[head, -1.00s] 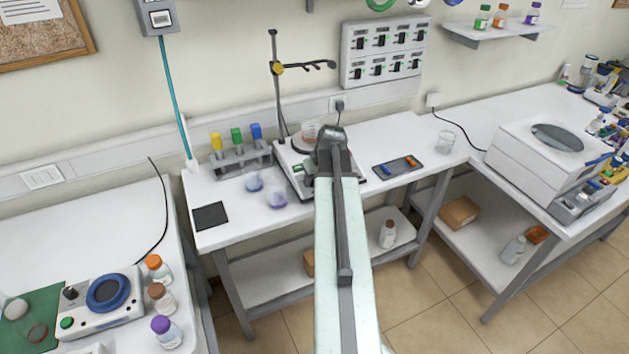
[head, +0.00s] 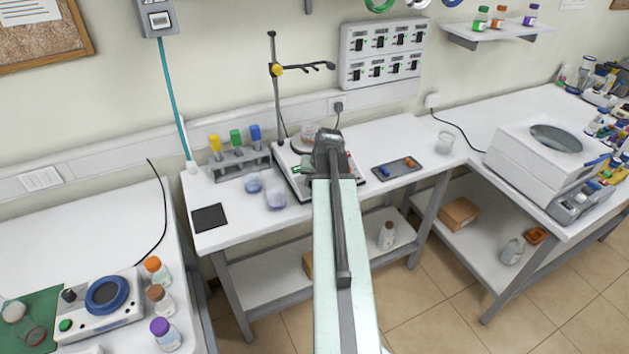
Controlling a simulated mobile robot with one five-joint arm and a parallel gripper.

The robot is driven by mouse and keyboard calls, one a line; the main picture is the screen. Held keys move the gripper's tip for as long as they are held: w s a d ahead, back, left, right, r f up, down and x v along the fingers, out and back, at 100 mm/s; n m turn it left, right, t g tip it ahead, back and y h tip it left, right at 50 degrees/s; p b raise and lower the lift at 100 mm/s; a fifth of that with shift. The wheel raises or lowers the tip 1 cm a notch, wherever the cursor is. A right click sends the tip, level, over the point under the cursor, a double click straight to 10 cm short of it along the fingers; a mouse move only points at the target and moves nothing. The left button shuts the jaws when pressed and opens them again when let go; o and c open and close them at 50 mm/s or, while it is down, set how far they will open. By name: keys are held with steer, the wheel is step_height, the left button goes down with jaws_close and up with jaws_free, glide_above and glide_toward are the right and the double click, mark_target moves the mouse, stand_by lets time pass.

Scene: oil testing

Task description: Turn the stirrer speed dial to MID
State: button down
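A white stirrer-like unit (head: 288,165) with a beaker (head: 309,133) on its top plate stands on the middle bench, beside a clamp stand. A small green display shows at its front left. My arm reaches over it and covers most of its front, so its dial and setting are hidden. My gripper is hidden beyond the arm's dark end joint, and its fingers do not show.
A tube rack (head: 241,164), two flasks (head: 275,196) and a black pad (head: 209,217) lie left of the arm. A dark tray (head: 397,169) and a beaker (head: 445,141) are to its right. A wall switch panel (head: 384,52) hangs behind.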

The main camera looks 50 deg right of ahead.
steer(key=m, duration=0.6)
steer(key=shift+m+h, duration=0.3)
steer(key=shift+m, duration=0.1)
stand_by(0.4)
steer(key=c, duration=1.1)
jaws_free()
steer(key=shift+r, duration=0.25)
steer(key=p+v, duration=0.7)
steer(key=shift+r, duration=0.15)
